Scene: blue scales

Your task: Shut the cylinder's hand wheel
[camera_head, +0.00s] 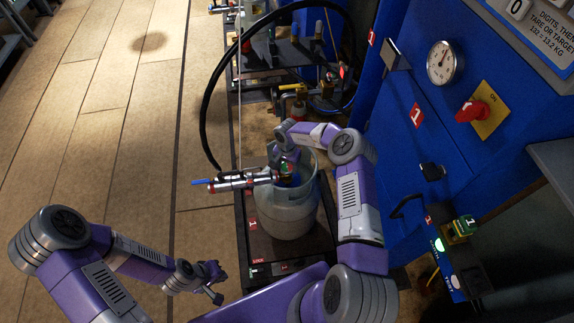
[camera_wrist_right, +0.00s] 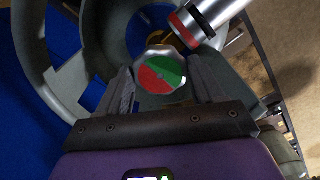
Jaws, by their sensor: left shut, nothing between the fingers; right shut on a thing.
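The gas cylinder (camera_head: 283,218) stands upright on the scale platform, its grey collar around the top. Its hand wheel (camera_wrist_right: 161,72) has a red and green disc face with a silvery rim in the right wrist view. My right gripper (camera_wrist_right: 164,80) is shut on the hand wheel, one finger on each side of it. In the head view the right gripper (camera_head: 287,170) reaches into the collar from above and partly hides the wheel. My left gripper (camera_head: 211,285) is shut and empty, low over the floor to the left of the platform.
A silver filling connector (camera_head: 240,181) with a blue end lies at the valve, close beside the wheel. A black hose (camera_head: 207,110) loops behind. The blue scale cabinet (camera_head: 400,130) with gauge (camera_head: 444,62) and red knob (camera_head: 472,110) stands right. Floor at left is clear.

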